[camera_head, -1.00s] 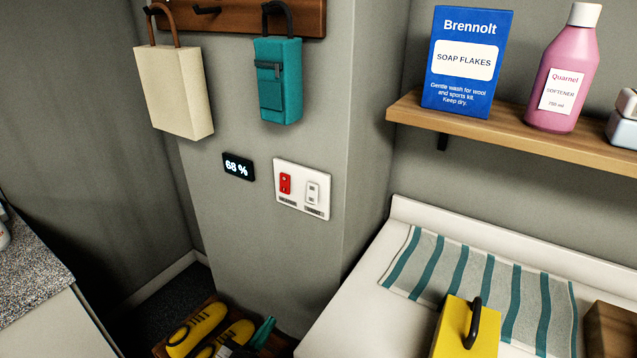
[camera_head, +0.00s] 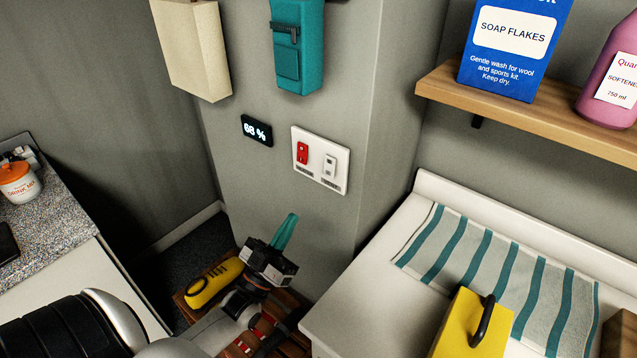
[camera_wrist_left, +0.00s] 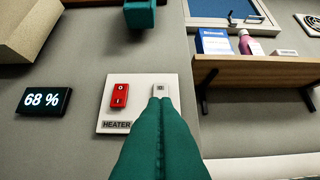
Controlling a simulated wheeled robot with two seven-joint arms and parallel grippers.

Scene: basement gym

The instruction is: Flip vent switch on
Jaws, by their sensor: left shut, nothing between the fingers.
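A white switch plate (camera_head: 320,178) on the grey wall carries a red switch (camera_head: 302,152) at left and a white vent switch (camera_head: 329,165) at right. In the left wrist view the red switch (camera_wrist_left: 120,95) is over the label HEATER, and the top of the white switch (camera_wrist_left: 160,89) shows just above my fingertips. Its lower part and label are hidden there. My left gripper (camera_head: 291,220), with teal fingers, is shut and empty, pointing up below the plate. In the head view it is apart from the plate. My right gripper is not in view.
A humidity display (camera_head: 257,130) reading 68 % is left of the plate. A wooden shelf (camera_head: 540,120) and a white worktop (camera_head: 375,290) with a yellow box (camera_head: 472,328) are at right.

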